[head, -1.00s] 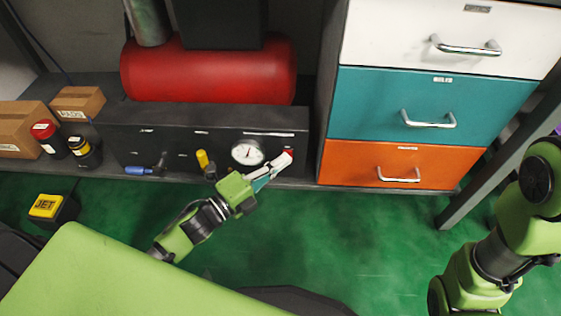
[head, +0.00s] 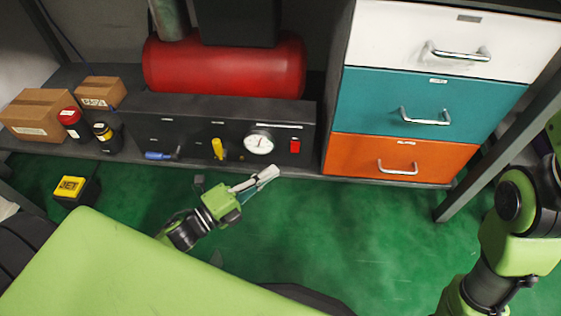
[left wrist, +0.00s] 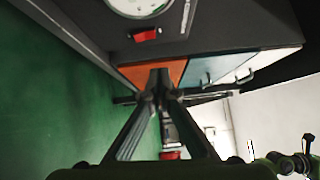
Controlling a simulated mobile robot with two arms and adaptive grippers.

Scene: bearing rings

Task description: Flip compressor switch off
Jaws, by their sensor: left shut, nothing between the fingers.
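The red compressor switch (head: 295,146) sits at the right end of the dark front panel (head: 190,125), beside a round white gauge (head: 259,142). In the left wrist view the red switch (left wrist: 146,35) shows near the top, below the gauge (left wrist: 138,5). My left gripper (head: 268,176) is shut and empty, below and left of the switch and apart from it. Its fingers (left wrist: 160,80) meet in the wrist view. I cannot tell the switch's position. My right arm shows at the right edge, but its gripper is out of view.
The red tank (head: 224,68) lies behind the panel. A yellow valve handle (head: 218,149) and a blue handle (head: 158,156) are on the panel. Drawers (head: 400,155) stand to the right. Boxes (head: 38,112) and small jars are at left.

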